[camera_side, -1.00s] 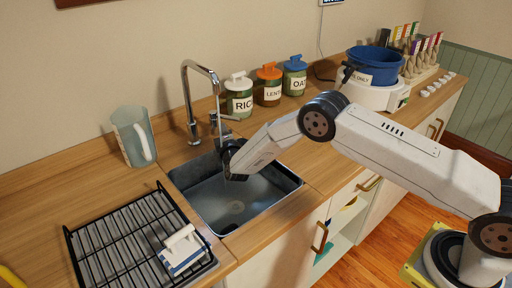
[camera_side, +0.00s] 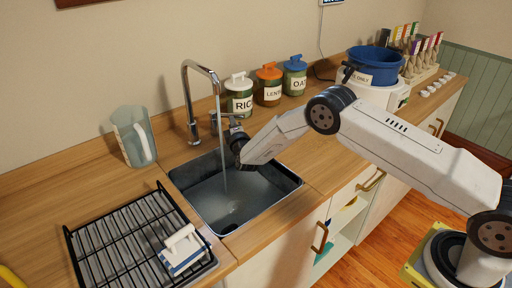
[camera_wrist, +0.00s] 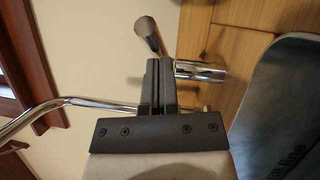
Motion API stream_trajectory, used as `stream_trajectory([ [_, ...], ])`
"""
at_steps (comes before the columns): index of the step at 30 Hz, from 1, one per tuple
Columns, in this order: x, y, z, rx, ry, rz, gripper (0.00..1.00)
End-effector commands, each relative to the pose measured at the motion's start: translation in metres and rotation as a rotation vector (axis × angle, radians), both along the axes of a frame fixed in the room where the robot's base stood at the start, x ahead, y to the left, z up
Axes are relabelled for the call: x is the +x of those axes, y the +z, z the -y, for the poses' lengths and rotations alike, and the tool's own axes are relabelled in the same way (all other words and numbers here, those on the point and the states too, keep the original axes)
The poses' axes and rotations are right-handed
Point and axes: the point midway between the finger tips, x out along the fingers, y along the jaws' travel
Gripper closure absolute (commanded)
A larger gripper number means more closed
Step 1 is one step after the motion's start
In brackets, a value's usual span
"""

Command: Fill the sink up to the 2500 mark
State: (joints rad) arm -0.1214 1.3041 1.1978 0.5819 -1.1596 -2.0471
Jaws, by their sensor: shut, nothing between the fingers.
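The sink (camera_side: 270,188) is a dark metal basin set in the wooden counter. A thin stream of water (camera_side: 224,175) falls from the chrome tap (camera_side: 188,95) into it; the water level cannot be read. The tap's handle (camera_side: 232,116) is at the sink's back edge. My gripper (camera_side: 236,136) is shut and empty, just below and beside that handle. In the wrist view my gripper (camera_wrist: 160,62) is close to chrome parts (camera_wrist: 200,70); contact cannot be told. Part of the sink wall (camera_wrist: 285,100) shows there with faint lettering; the 2500 mark is not readable.
A clear jug (camera_side: 133,138) stands left of the tap. Labelled jars (camera_side: 268,87) and a blue bowl (camera_side: 375,65) on a white scale-like appliance stand to the right.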

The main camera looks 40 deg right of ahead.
Motion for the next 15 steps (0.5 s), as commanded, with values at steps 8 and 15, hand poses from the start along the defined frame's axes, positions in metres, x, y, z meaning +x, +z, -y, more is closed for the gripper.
stream_trajectory([
  [8, -0.0001, 0.0, -0.0011, 0.0, 0.001, 0.0, 1.0],
  [15, -0.0048, -0.0019, -0.0093, 0.0, 0.003, -0.001, 1.0],
])
